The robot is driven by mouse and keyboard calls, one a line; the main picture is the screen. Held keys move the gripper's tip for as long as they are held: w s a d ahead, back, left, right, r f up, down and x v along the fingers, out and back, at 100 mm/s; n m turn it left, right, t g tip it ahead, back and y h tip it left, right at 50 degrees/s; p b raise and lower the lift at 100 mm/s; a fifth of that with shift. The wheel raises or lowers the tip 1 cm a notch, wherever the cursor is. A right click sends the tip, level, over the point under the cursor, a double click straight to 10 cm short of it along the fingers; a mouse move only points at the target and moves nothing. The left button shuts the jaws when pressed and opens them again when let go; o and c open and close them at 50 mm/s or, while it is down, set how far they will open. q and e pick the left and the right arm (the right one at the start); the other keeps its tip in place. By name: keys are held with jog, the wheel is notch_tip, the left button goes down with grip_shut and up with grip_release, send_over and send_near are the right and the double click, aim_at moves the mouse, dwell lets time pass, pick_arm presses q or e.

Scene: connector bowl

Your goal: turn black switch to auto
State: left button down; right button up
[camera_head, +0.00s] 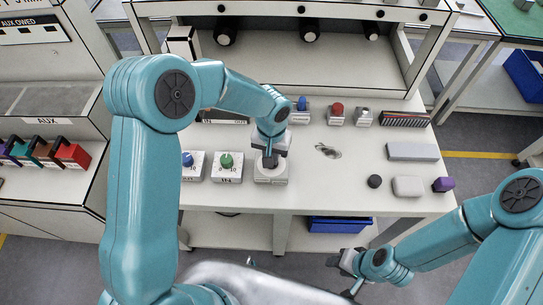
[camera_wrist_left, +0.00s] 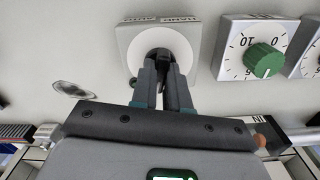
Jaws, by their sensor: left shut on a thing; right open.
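The black switch (camera_wrist_left: 161,57) sits on a round pale dial of a white box (camera_wrist_left: 128,40), which also shows in the head view (camera_head: 276,178). My left gripper (camera_head: 269,160) reaches down onto it from above. In the left wrist view the left fingers (camera_wrist_left: 164,75) are closed around the black knob, hiding much of it. My right gripper (camera_head: 343,277) is open and empty, off the table's front edge at the lower right.
A green knob box (camera_head: 227,167) and a blue knob box (camera_head: 191,166) stand left of the black switch. Behind are a red knob (camera_head: 337,108) and another blue knob (camera_head: 302,103). A grey block (camera_head: 413,152), black puck (camera_head: 374,181) and purple piece (camera_head: 443,184) lie right.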

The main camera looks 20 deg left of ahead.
pick_arm(q)
jog(key=m+b, duration=0.1)
jog(key=m, duration=0.2)
jog(key=shift+m+b, duration=0.4)
jog(key=shift+m, duration=1.2)
jog(key=shift+w, duration=0.1)
jog(key=c, duration=1.1)
grip_release()
notch_tip(320, 180, up, 16)
jog(key=shift+r+b, duration=0.2)
jog(key=shift+b, duration=0.2)
